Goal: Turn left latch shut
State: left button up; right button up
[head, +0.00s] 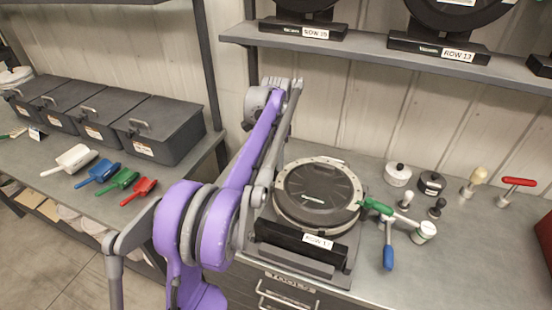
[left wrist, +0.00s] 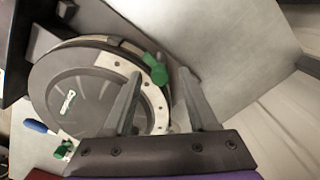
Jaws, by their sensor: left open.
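The seed meter (head: 316,193) is a round dark housing with a pale ring, lying on a stand on the bench; it also shows in the left wrist view (left wrist: 75,92). The left latch (left wrist: 155,70) is a green lever at the ring's edge in the left wrist view; in the head view my arm hides it. My left gripper (left wrist: 159,73) is open, its two fingers on either side of the green lever. Whether a finger touches it I cannot tell. The other green latch (head: 375,206) is on the meter's right side. My right gripper is not in view.
Several small knobbed tools stand at the back right. Grey bins (head: 160,127) and coloured scoops lie on the left bench. A shelf (head: 370,60) overhangs the back.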

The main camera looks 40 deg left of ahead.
pick_arm(q)
jog(key=shift+f, duration=0.1)
grip_shut()
jog(key=shift+n, duration=0.3)
jog(key=n, duration=0.3)
jog(key=shift+n, duration=0.3)
jog(key=n, duration=0.4)
jog(key=shift+p, duration=0.35)
jog(key=n, duration=0.9)
jog(key=shift+n, duration=0.3)
